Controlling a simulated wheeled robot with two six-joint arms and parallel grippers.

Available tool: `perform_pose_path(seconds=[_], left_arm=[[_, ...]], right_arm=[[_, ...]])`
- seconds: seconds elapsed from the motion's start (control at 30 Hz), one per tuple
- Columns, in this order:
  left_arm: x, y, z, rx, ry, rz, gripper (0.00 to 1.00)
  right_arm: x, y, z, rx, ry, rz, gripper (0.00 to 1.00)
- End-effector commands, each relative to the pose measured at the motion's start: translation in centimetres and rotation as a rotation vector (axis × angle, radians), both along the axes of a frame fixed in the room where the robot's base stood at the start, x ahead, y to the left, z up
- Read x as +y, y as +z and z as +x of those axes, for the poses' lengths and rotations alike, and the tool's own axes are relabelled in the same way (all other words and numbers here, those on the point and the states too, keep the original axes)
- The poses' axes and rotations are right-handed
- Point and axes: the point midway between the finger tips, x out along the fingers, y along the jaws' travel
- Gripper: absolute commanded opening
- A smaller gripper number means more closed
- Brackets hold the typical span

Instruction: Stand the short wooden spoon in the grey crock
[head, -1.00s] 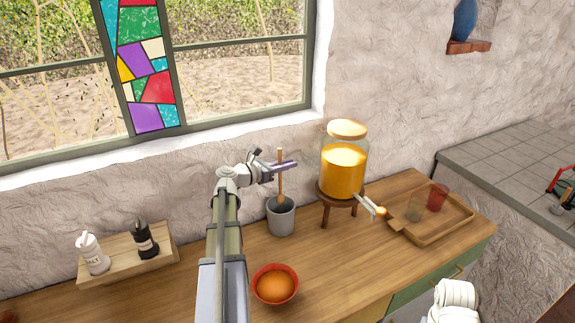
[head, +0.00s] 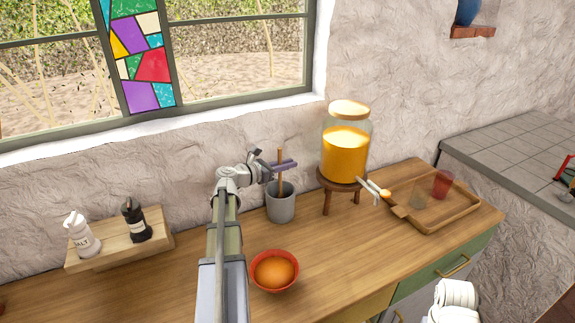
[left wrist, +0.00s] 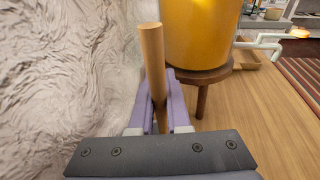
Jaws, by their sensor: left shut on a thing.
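The short wooden spoon (head: 280,157) is upright, and its handle also shows in the left wrist view (left wrist: 152,55). My left gripper (head: 284,165) is shut on the handle with purple fingers, also seen in the left wrist view (left wrist: 161,113). The grey crock (head: 281,206) stands on the counter directly below the gripper. The spoon's lower part passes down into the crock's mouth. Its lower end is hidden by the crock wall, so I cannot tell whether it touches the bottom.
A drink jar (head: 345,155) on a wooden stand (head: 342,186) is right of the crock, its tap pointing right. A wooden tray (head: 447,224) with two cups lies farther right. An orange bowl (head: 274,285) is in front. Salt and pepper shakers stand left. The wall is close behind.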

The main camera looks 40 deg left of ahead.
Motion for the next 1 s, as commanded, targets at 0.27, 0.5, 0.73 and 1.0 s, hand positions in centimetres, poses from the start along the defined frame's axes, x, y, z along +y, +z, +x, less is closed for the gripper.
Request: perform_pose_path(seconds=[0.27, 0.5, 0.73, 1.0], left_arm=[[0.0, 0.0, 0.0, 0.0, 0.0, 0.0, 0.18], [0.0, 0.0, 0.0, 0.0, 0.0, 0.0, 0.45], [0.0, 0.0, 0.0, 0.0, 0.0, 0.0, 0.5], [0.6, 0.5, -2.4, 0.0, 0.003, 0.0, 0.5]], right_arm=[[0.0, 0.0, 0.0, 0.0, 0.0, 0.0, 0.5], [0.0, 0.0, 0.0, 0.0, 0.0, 0.0, 0.5], [0.0, 0.0, 0.0, 0.0, 0.0, 0.0, 0.5], [0.0, 0.5, 0.0, 0.0, 0.0, 0.0, 0.5]])
